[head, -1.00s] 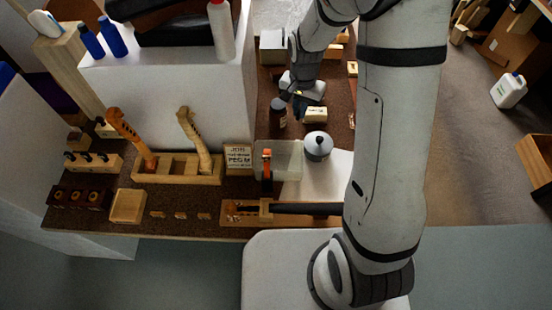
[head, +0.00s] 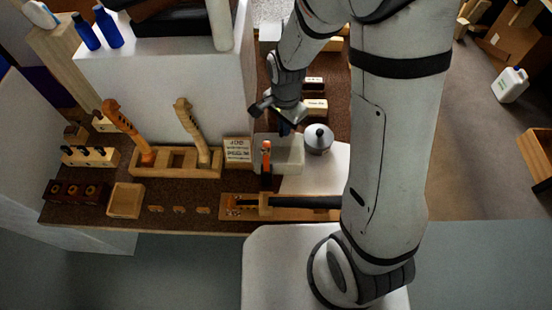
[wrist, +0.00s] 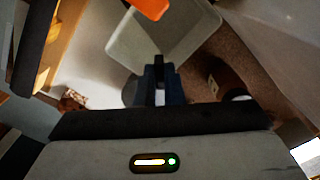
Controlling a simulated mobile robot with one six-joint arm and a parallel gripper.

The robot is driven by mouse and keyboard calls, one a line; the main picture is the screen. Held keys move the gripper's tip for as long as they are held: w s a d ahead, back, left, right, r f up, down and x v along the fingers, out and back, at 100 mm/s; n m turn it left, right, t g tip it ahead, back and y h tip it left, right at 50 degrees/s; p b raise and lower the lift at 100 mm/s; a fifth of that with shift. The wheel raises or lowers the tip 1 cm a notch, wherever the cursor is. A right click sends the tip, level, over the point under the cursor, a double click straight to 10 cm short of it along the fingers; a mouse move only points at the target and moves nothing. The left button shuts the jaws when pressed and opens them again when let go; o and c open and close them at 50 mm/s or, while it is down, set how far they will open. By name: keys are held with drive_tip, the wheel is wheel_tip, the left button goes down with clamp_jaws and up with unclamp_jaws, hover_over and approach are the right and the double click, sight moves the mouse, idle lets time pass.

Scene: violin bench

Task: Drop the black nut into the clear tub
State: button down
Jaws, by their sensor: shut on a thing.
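The clear tub (head: 291,160) stands on the brown bench, left of a grey lidded pot. In the wrist view the tub (wrist: 188,42) is just beyond my fingertips, and its visible inside looks empty. My gripper (head: 284,131) is above the tub's far side in the head view. In the wrist view my gripper (wrist: 159,72) is shut on a small dark piece, the black nut (wrist: 158,66), held at the fingertips. The nut is too small to make out in the head view.
An orange-handled tool (head: 266,157) stands upright at the tub's left front. The grey pot (head: 318,139) is close on the right. A dark bottle (wrist: 229,78) is beside my gripper. A lettered sign block (head: 238,150) and a wooden rack (head: 178,170) stand left.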

drive_tip(key=shift+f, duration=0.5)
drive_tip(key=c, duration=1.5)
unclamp_jaws()
drive_tip(key=shift+r, duration=0.1)
drive_tip(key=shift+r, duration=3.85)
